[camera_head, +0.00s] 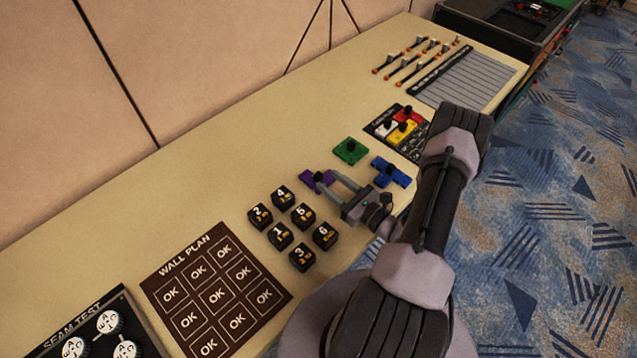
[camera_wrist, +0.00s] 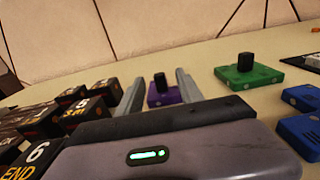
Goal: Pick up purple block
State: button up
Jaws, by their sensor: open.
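The purple block (camera_head: 316,180) lies on the long beige table, with a dark knob on top. It also shows in the wrist view (camera_wrist: 168,97), between and beyond the two fingers. My gripper (camera_head: 328,183) is open and empty, low over the table, with its fingers pointing toward the block. In the head view the fingertips are at the block and partly cover it. I cannot tell whether they touch it.
A green block (camera_head: 351,151) and a blue block (camera_head: 390,172) lie to the right. Several black numbered cubes (camera_head: 281,236) stand close by on the left. A wall plan board (camera_head: 213,291) lies nearer. Red, white and yellow blocks (camera_head: 402,124) sit on a dark board farther off.

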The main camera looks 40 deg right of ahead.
aim_at(321, 176)
jog(key=w, duration=0.1)
jog(key=w+b, duration=0.1)
jog(key=w, duration=0.1)
jog(key=w+a+b, duration=0.1)
jog(key=w, duration=0.1)
jog(key=shift+w+f, duration=0.1)
jog(key=shift+f, duration=0.15)
jog(key=shift+r, duration=0.1)
grip_shut()
